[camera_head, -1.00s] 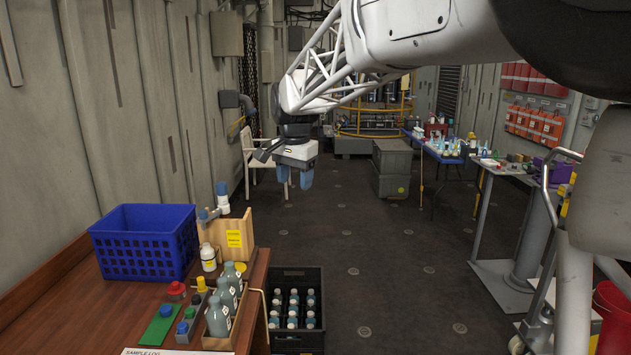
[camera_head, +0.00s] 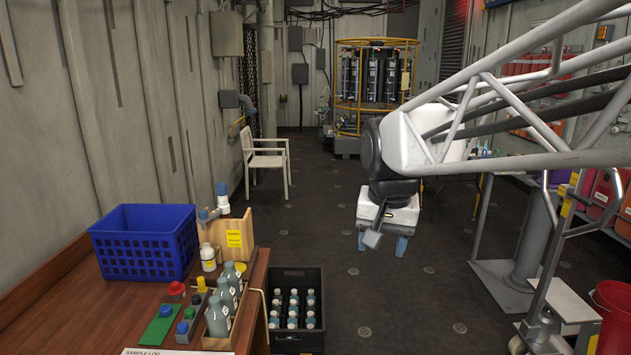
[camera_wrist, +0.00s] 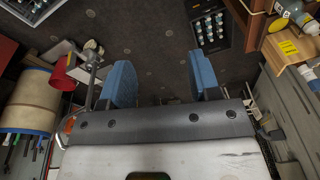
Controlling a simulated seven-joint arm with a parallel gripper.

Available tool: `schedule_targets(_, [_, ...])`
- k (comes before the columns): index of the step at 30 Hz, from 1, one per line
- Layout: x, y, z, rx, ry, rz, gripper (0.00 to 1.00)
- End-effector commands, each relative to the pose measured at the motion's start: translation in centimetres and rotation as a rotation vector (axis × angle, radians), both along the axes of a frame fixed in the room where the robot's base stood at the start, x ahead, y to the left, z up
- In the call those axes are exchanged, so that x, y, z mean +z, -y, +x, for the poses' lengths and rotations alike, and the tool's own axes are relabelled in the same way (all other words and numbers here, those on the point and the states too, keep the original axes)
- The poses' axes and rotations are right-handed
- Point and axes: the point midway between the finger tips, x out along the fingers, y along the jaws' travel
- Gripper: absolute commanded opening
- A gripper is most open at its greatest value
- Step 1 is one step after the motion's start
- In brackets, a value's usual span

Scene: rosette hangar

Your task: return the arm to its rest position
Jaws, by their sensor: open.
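My gripper (camera_head: 382,243) hangs from my white truss arm in the head view, right of the picture's middle, with its blue fingers pointing down over the dark floor. The fingers are apart with nothing between them. In the wrist view my gripper (camera_wrist: 161,85) shows its two blue fingers spread, with dark floor beyond them. It touches nothing that I can see.
A wooden bench with a blue basket (camera_head: 147,242), grey bottles (camera_head: 218,315) and a wooden box stands at left. A black crate of bottles (camera_head: 297,310) is on the floor beside it. A white chair (camera_head: 265,160) and yellow-railed rack (camera_head: 376,85) stand behind. A red bucket (camera_head: 612,315) is at right.

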Motion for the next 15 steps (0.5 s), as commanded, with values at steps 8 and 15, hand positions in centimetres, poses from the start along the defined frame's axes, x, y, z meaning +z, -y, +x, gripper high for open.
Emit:
schedule_targets(8, [-2.8,3.2,-7.0,0.073,0.024,-0.022,0.57])
schedule_targets(15, [-5.9,5.2,-12.8,0.14,0.043,-0.044,0.57])
